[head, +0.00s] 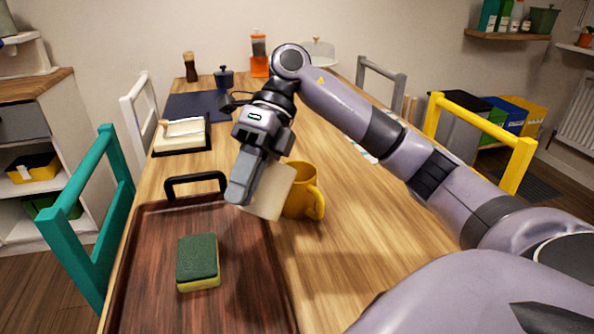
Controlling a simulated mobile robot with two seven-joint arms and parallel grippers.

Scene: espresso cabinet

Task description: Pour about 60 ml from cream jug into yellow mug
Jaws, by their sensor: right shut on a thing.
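The yellow mug (304,190) stands upright on the wooden table, just right of the tray's far right corner, its handle toward the front right. My right gripper (254,185) is shut on the cream jug (269,193) and holds it tilted beside the mug's left side. The jug overlaps the mug's left edge in the picture. The gripper hides part of the jug, and I cannot see its opening or any liquid. My left gripper is not in view.
A dark wooden tray (150,235) with a black handle lies at the front, holding a green and yellow sponge (198,262). A butter dish (182,132) stands farther back left. Chairs line both sides.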

